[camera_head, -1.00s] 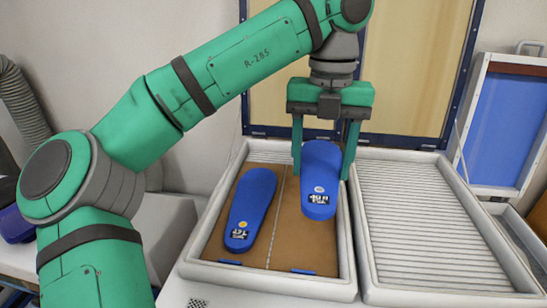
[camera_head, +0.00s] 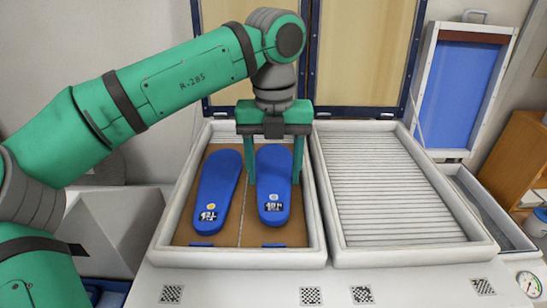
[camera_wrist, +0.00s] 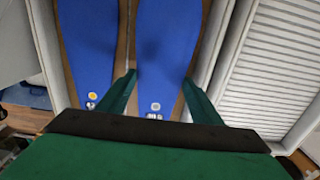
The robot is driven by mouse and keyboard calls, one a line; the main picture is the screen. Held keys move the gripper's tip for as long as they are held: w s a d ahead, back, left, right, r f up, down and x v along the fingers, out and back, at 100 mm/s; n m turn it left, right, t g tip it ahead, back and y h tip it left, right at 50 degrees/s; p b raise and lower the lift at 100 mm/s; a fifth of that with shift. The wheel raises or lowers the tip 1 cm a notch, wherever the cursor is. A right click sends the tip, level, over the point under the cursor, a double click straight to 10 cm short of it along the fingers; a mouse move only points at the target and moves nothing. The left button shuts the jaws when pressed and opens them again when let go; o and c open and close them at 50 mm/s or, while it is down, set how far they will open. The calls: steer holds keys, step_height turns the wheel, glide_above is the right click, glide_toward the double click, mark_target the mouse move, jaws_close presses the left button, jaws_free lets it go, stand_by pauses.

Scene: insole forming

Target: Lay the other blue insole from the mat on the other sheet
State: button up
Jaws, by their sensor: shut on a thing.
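My gripper (camera_head: 273,176) is shut on the sides of a blue insole (camera_head: 273,200), one finger on each side. That insole is level over the right brown sheet (camera_head: 295,226) in the left tray; I cannot tell if it touches. A second blue insole (camera_head: 216,190) lies apart from it on the left brown sheet (camera_head: 188,222). A pale line divides the two sheets. In the wrist view, the held insole (camera_wrist: 163,55) is between the fingers and the other insole (camera_wrist: 88,45) is to the left. I cannot make out the mat.
The left tray has a raised pale rim (camera_head: 165,235) around the sheets. A ribbed, empty tray (camera_head: 390,190) stands to its right. Tall framed panels (camera_head: 357,60) stand behind the trays. A blue framed screen (camera_head: 457,85) leans at the back right.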

steer(key=shift+f, duration=0.45)
steer(key=shift+f, duration=0.5)
stand_by(0.6)
steer(key=o, duration=1.1)
steer(key=shift+r, duration=0.1)
step_height(320, 180, up, 11)
steer(key=shift+f, duration=0.2)
